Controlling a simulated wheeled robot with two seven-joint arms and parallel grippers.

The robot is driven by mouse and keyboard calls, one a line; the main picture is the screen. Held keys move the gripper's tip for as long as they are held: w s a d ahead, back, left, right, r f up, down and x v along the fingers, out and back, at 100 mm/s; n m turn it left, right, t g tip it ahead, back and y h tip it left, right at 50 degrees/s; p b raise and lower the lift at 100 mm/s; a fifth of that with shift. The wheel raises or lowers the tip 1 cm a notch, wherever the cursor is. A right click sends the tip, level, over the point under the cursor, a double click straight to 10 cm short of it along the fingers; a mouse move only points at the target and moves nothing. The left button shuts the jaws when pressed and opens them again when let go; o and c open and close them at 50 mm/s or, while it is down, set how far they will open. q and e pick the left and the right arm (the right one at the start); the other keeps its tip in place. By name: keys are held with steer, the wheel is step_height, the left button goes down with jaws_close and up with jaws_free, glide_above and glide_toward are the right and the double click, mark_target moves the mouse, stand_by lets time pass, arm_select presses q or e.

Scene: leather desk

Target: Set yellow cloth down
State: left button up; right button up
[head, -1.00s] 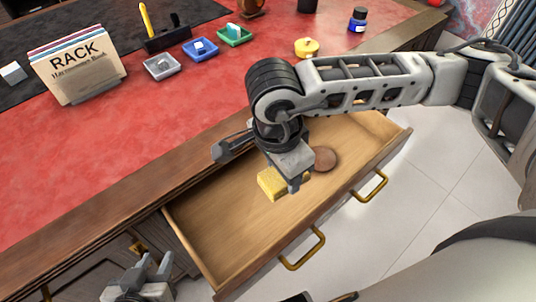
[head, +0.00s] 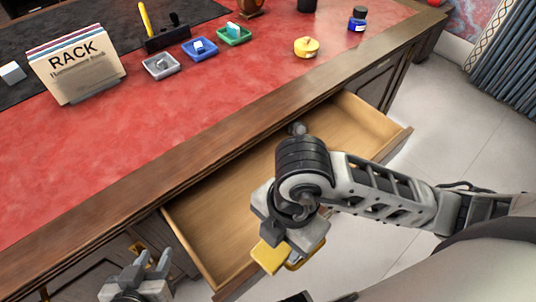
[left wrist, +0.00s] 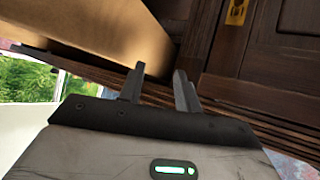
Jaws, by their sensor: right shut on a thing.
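The yellow cloth (head: 269,257) shows in the head view as a small folded yellow block at the tip of my right gripper (head: 290,250). That gripper is shut on it, over the front part of the open drawer (head: 218,217). I cannot tell its exact height above the drawer front. My left gripper (head: 153,267) is at the lower left of the head view, beside the drawer's left end. Its two fingers stand apart with nothing between them. They also show apart in the left wrist view (left wrist: 158,88).
The red leather desk top (head: 180,120) carries a rack of papers (head: 78,66), small grey (head: 161,66), blue (head: 200,49) and green (head: 234,35) trays, a yellow pot (head: 306,47) and an ink bottle (head: 357,19). The visible left part of the drawer floor is bare.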

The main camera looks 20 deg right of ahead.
steer(key=shift+f+m, duration=0.1)
steer(key=shift+m, duration=0.4)
steer(key=w+f, duration=0.3)
steer(key=w, duration=0.1)
steer(key=w+d+f, duration=0.1)
steer(key=w+f, duration=0.2)
steer(key=w, duration=0.1)
steer(key=w+f+b, duration=0.1)
steer(key=w+f, duration=0.2)
steer(key=w, duration=0.2)
steer(key=shift+d, duration=0.15)
steer(key=shift+w+f, duration=0.1)
steer(key=shift+f, duration=0.05)
arm_select(q)
steer(key=shift+d+f, duration=0.1)
steer(key=shift+f, duration=0.15)
arm_select(e)
steer(key=shift+w+f, duration=0.15)
steer(key=shift+f, duration=0.8)
steer(key=shift+w+f, duration=0.1)
steer(key=shift+f, duration=0.8)
arm_select(q)
steer(key=shift+f, duration=0.1)
arm_select(e)
steer(key=shift+f, duration=0.1)
steer(key=o, duration=0.9)
steer(key=shift+o, duration=0.2)
